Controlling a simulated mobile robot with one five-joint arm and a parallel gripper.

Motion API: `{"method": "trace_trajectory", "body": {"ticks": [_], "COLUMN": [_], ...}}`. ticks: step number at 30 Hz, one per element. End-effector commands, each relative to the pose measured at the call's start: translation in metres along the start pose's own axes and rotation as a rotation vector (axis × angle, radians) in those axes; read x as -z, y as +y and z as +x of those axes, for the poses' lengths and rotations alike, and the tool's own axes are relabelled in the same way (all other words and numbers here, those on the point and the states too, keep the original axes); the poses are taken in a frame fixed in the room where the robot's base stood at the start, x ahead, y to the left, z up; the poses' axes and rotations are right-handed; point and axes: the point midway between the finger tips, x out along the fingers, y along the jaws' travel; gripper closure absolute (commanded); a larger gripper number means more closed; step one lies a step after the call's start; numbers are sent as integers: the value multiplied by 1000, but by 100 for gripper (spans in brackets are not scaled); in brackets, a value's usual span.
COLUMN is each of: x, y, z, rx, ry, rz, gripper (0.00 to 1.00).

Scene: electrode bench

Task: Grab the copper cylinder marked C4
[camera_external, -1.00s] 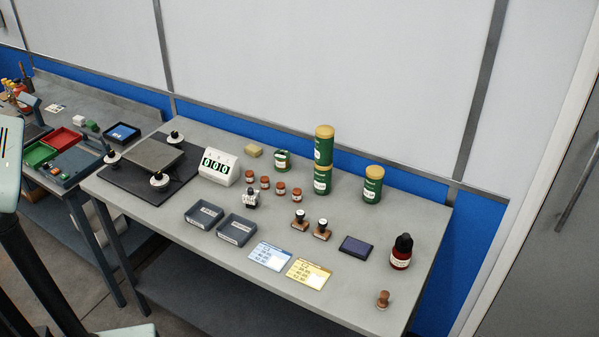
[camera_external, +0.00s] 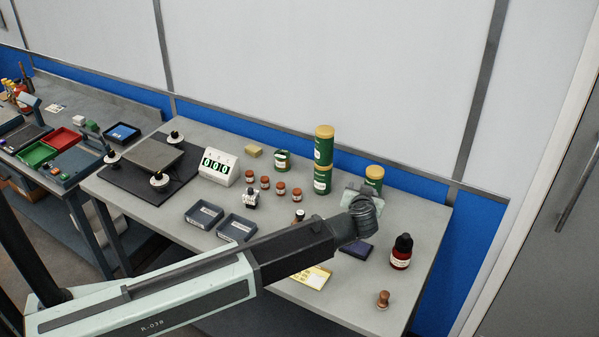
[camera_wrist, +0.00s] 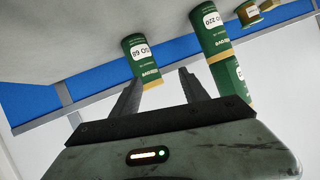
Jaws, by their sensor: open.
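Several small copper cylinders with white labels stand in a row at mid-table in the external view: one (camera_external: 250,176), a second (camera_external: 265,182), a third (camera_external: 281,188) and another at the right end (camera_external: 297,194). Their marks are too small to read, so I cannot tell which is C4. My gripper (camera_external: 366,197) is over the right part of the table, to the right of the row, partly hiding a green canister (camera_external: 374,175). In the wrist view my gripper (camera_wrist: 158,85) is open and empty, with the green canister marked ISO 68 (camera_wrist: 139,60) beyond the fingers.
Stacked green canisters (camera_external: 323,165) stand between the row and my gripper; they show in the wrist view too (camera_wrist: 220,60). My arm crosses above the front edge.

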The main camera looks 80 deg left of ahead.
Motion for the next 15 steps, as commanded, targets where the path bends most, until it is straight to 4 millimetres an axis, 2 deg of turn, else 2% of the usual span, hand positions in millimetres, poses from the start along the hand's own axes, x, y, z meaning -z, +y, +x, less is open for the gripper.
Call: {"method": "trace_trajectory", "body": {"ticks": [1,3,6,9,12,15], "x": [-25,-47,-66,-72,-73,-76], "y": [-48,-99,-144,-160,-160,-162], "z": [6,10,9,7,9,19], "rx": [88,206,319,363,367,368], "ry": [-40,-84,-115,-125,-125,-126], "rz": [-92,-220,-337,-385,-389,-389], "gripper": [48,48,48,48,48,48]}}
